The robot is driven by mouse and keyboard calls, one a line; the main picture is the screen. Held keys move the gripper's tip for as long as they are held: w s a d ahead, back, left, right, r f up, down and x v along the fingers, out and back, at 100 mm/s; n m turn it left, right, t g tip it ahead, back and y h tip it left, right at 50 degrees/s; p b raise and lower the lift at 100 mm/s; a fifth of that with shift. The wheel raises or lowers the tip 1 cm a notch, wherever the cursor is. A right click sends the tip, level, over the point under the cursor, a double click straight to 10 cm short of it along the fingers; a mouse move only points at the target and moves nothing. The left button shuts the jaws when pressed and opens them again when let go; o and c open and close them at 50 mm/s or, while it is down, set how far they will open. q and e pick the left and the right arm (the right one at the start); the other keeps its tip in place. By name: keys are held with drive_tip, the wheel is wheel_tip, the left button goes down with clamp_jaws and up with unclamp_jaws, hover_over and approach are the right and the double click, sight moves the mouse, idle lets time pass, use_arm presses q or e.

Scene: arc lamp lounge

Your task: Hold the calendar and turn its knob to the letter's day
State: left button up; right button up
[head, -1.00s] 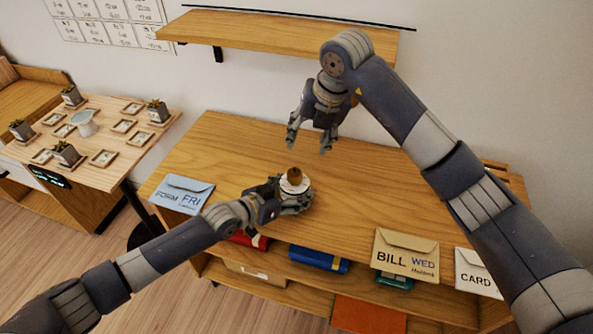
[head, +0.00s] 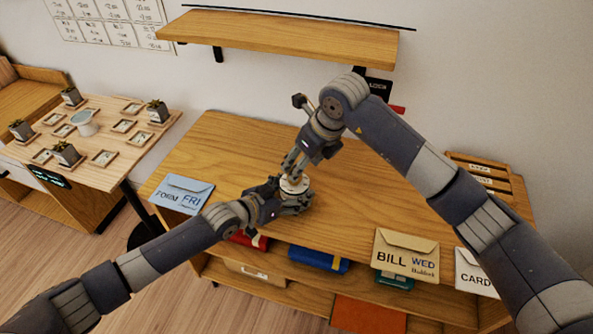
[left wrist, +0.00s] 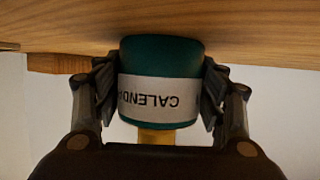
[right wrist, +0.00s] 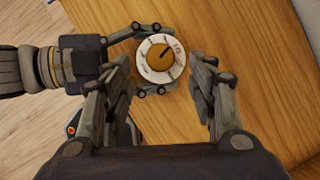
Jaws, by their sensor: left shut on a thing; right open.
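The calendar (head: 296,185) is a small round unit with a white dial on top. In the left wrist view its teal body (left wrist: 161,55) has a white band reading CALENDAR, upside down. My left gripper (head: 291,203) is shut around the body. The brown knob (right wrist: 160,57) sits mid-dial, its dark mark pointing up and right; the dial lettering is too small to read surely. My right gripper (head: 292,168) is open just above the dial, its fingers either side of the knob in the right wrist view. Letters show FORM FRI (head: 181,194), BILL WED (head: 405,257) and CARD (head: 478,272).
The wooden desk (head: 230,150) is mostly clear around the calendar. Books and a box fill the shelf below. A wall shelf (head: 290,35) hangs behind, and a wooden rack (head: 480,170) stands at right. A side table (head: 130,150) at left holds small plants.

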drive_tip(key=x, duration=0.5)
drive_tip(key=shift+w+a+f, duration=0.1)
drive_tip(key=shift+f, duration=0.25)
drive_tip(key=c, duration=1)
